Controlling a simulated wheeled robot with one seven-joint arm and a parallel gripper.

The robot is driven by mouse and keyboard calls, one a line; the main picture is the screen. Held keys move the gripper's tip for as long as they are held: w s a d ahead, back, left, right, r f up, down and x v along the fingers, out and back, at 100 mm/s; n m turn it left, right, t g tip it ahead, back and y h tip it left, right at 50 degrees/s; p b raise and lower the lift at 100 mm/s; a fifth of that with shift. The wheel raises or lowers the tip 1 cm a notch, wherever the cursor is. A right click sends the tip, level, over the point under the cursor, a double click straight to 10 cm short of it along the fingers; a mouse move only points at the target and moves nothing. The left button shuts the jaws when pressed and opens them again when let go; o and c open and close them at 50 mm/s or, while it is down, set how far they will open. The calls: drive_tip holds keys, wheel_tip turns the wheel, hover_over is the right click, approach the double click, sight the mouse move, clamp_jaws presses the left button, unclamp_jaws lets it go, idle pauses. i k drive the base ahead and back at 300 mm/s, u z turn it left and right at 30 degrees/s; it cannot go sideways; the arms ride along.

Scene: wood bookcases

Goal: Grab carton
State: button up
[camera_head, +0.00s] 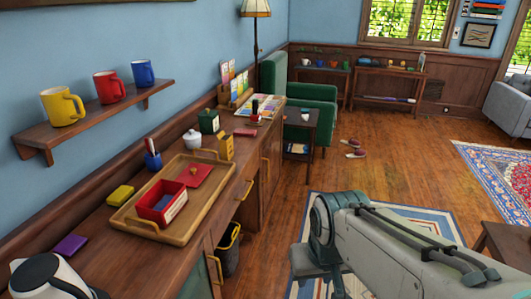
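A small yellow carton-like box (226,147) with a peaked top stands upright on the long wooden sideboard, just beyond the wooden tray. It looks like the carton, though its markings are too small to read. My arm reaches in from the lower right over the floor, well to the right of the sideboard and apart from the box. My gripper's fingers do not show in this view.
The wooden tray (128,221) holds a red box (148,213) and a red lid-like piece (196,176). Close to the yellow box stand a white lidded pot (192,140) and a dark green box (209,121). A kettle (50,279) stands at the near end.

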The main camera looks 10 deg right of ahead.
sight(226, 140)
drive_tip(key=u, duration=0.55)
drive_tip(key=k, duration=0.15)
drive_tip(key=z, duration=1.4)
drive_tip(key=i, duration=1.5)
drive_tip(key=u, duration=0.6)
drive_tip(key=i, duration=0.95)
drive_tip(key=u, duration=1.5)
drive_tip(key=i, duration=0.45)
drive_tip(key=u, duration=0.35)
